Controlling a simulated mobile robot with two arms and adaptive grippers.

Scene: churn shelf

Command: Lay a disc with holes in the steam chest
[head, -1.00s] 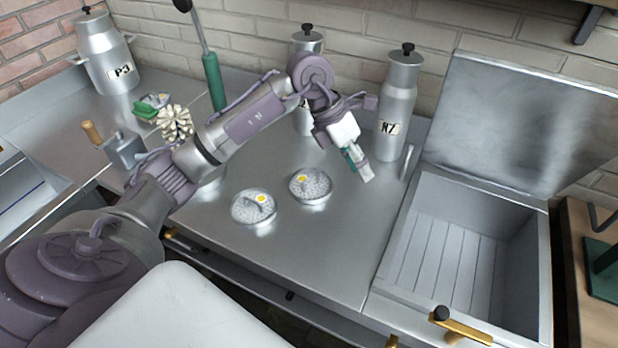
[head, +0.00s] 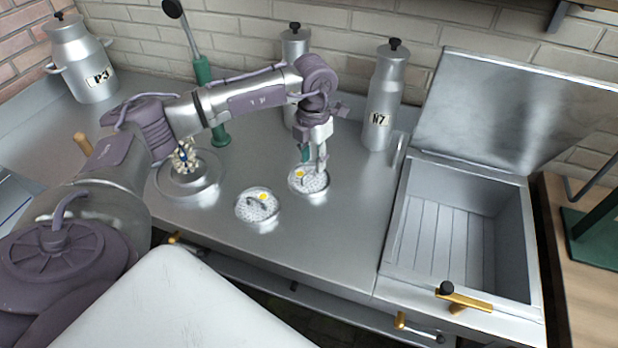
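Two round metal discs with holes, each with a handle and a yellow mark, lie on the steel counter. The left disc (head: 257,206) lies free. The right disc (head: 313,184) is directly under my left gripper (head: 313,165), whose fingers point down at its handle. The fingers look apart, one on each side of the handle; whether they touch it I cannot tell. The steam chest (head: 440,235) is the open steel box at the right, its lid (head: 520,105) raised against the wall and its slatted floor bare. My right gripper is not in view.
A tall canister labelled N7 (head: 382,100) stands behind the gripper, with another canister (head: 294,70) partly behind my arm. A green-handled tool (head: 207,90) stands left. A brass handle (head: 463,298) sits at the chest's front. Counter between disc and chest is clear.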

